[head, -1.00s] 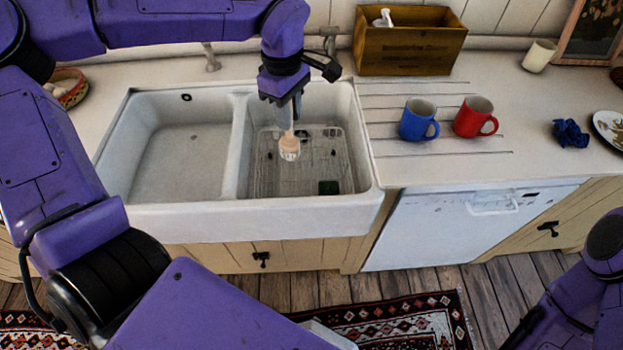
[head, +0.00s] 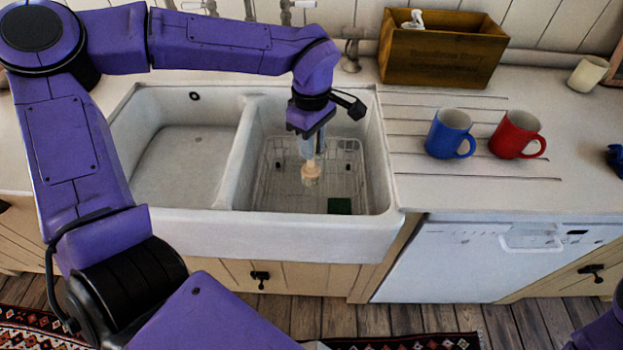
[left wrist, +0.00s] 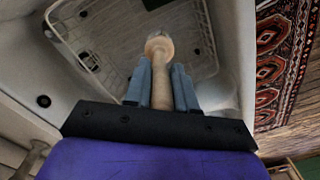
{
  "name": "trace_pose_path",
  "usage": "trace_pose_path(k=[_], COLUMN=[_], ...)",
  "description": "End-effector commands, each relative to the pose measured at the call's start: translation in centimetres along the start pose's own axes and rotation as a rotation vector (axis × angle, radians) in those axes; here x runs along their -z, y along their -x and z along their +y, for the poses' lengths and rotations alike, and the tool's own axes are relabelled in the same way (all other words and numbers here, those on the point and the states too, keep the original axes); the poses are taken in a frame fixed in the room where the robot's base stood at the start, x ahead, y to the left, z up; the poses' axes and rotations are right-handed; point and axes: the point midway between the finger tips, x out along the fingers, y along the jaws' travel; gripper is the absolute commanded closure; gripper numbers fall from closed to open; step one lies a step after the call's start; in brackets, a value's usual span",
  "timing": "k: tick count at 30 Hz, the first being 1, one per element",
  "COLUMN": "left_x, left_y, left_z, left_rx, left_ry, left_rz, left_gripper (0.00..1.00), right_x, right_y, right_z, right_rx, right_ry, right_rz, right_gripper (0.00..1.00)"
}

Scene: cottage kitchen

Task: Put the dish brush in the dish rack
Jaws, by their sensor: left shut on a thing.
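My left gripper (head: 313,146) is shut on the dish brush (head: 311,172), a pale wooden brush with a light round head pointing down. The brush also shows in the left wrist view (left wrist: 159,46), its handle between the blue-grey fingers (left wrist: 161,85). The dish rack (head: 270,185) is a white wire rack on the floor of the right sink basin. The brush hangs over the rack; I cannot tell whether its head touches the wires. The rack's wires also show in the left wrist view (left wrist: 90,50). My right gripper is out of view.
The sink's divider (head: 240,150) stands left of the rack, and the left basin is empty. A dark green block (head: 339,206) lies at the rack's near right. Blue (head: 449,133) and red (head: 515,134) mugs and a wooden box (head: 440,50) stand on the counter to the right.

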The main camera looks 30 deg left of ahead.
Motion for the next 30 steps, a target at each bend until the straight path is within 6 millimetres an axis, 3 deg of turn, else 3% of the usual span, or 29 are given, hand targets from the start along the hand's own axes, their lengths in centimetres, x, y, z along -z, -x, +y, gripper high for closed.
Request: trace_pose_path(k=[1,3,18,30], left_x=[0.0,0.0,0.2,0.2], left_y=[-1.9,-2.5,-11.3,-12.4], left_z=[0.0,0.0,0.0,0.0], left_rx=[0.0,-0.001,0.002,0.0], left_ry=[-0.001,-0.001,-0.001,-0.001], left_rz=[0.0,0.0,0.001,0.0], left_gripper=[1.0,1.0,1.0,1.0], right_x=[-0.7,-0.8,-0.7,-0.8], right_y=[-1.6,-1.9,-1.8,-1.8], right_z=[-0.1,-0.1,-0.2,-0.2], right_rx=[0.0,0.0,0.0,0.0], right_ry=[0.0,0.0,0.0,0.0], right_rz=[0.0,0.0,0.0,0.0], right_gripper=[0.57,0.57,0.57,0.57])
